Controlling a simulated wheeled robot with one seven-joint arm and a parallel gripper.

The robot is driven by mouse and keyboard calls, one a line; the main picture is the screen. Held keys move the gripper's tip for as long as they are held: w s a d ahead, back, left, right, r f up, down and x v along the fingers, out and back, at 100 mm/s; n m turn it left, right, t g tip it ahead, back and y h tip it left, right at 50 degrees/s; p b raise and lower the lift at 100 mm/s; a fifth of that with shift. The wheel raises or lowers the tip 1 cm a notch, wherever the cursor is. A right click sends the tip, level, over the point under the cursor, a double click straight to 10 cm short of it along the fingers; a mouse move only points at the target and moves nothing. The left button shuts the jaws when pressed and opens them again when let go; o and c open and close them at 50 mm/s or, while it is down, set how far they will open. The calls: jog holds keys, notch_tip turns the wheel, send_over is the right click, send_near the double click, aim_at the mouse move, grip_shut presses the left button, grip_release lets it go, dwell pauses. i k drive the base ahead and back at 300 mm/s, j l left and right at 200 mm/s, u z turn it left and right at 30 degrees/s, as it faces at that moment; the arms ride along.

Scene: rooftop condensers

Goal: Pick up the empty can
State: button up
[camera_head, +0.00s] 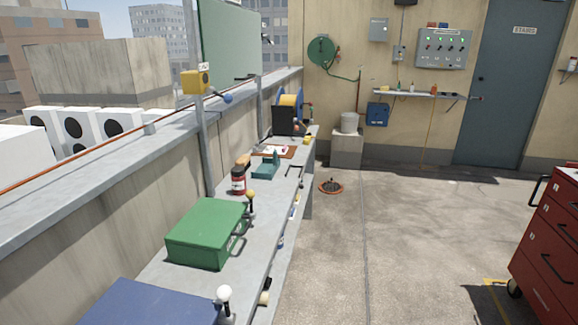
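A dark red and black can-like container (238,180) with a pale label stands upright on the long grey bench (218,278), behind the green case. It is the only can-like thing I make out, and I cannot tell whether it is empty. A brown-topped item touches or overlaps its upper edge in the picture. My gripper is not in view.
A green case (205,230) and a blue surface (150,303) are nearer on the bench. A red cabinet (550,250) stands right.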

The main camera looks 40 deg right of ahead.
aim_at(237, 175)
jog(key=i+l+z, duration=0.1)
jog(key=i+l, duration=0.15)
jog(key=l, duration=0.25)
jog(key=i+l+z, duration=0.1)
jog(key=i+l, duration=0.2)
jog(key=l, duration=0.2)
jog(key=i+l+z, duration=0.1)
jog(key=i+l, duration=0.2)
jog(key=l, duration=0.15)
jog(key=i+j+z, duration=0.1)
jog(key=i, duration=0.35)
jog(key=i+j+z, duration=0.1)
jog(key=i, duration=0.4)
jog(key=j, duration=0.1)
